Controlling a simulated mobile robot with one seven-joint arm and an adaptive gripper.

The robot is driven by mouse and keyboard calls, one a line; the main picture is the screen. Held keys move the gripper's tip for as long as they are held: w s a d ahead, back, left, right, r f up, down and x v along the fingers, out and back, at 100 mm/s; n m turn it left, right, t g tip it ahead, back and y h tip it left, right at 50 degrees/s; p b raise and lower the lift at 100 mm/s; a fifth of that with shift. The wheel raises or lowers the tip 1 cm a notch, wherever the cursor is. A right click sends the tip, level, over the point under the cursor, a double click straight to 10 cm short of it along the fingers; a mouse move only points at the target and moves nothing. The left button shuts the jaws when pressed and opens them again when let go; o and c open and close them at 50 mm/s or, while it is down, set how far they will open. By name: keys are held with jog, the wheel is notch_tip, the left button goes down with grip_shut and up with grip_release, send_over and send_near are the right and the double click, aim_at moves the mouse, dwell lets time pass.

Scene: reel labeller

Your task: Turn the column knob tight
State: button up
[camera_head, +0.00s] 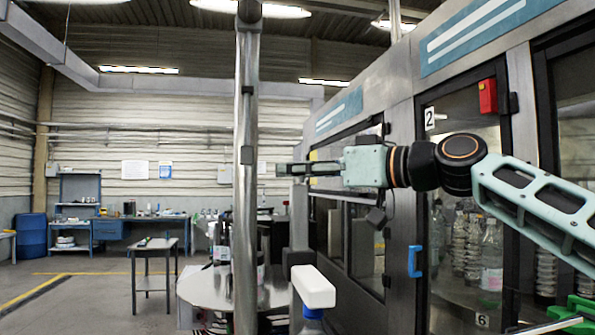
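A grey metal column (246,210) stands upright left of the middle. My gripper (281,169) is at the end of my pale green arm, which reaches in from the right. It points left, at about the height of the middle fitting, and appears just right of the column. The fingers are small and dark, so their opening is unclear. I see nothing held in them.
A white block-shaped part (313,287) rises in front. The labelling machine (398,125) with glass doors fills the right side. A small table (155,244) and open floor are at left.

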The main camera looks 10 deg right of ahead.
jog(key=c, duration=0.5)
jog(key=shift+f+m+t+h+b, duration=0.15)
jog(key=shift+m+t+h+b, duration=0.15)
jog(key=shift+b, duration=0.3)
jog(key=shift+m+t+h+b, duration=0.5)
jog(key=shift+h+b, duration=0.05)
jog(key=shift+h, duration=0.05)
jog(key=o, duration=1.2)
jog(key=v, duration=1.2)
